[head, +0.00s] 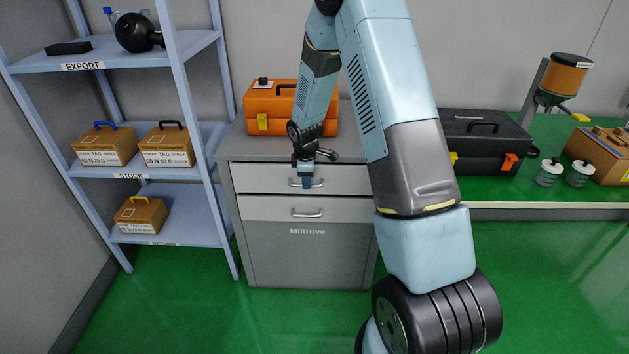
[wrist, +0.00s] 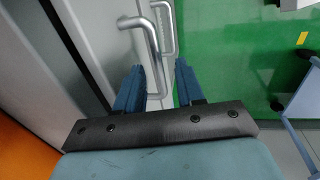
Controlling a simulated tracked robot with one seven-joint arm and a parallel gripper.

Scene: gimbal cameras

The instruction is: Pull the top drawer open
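The top drawer (head: 262,178) is the upper light-grey front of the grey cabinet, and it looks shut. Its bar handle (head: 318,184) is partly hidden by my gripper (head: 307,182), which points down in front of it. In the wrist view my gripper (wrist: 158,78) is open, with its two blue fingers apart. The near metal handle (wrist: 147,48) runs into the gap between the fingers. I cannot tell whether either finger touches it.
A second drawer (head: 262,208) with its own handle (head: 307,214) sits just below. An orange toolbox (head: 262,102) stands on the cabinet top. A blue shelf rack (head: 190,195) stands close on the left. Green floor (head: 180,310) in front is clear.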

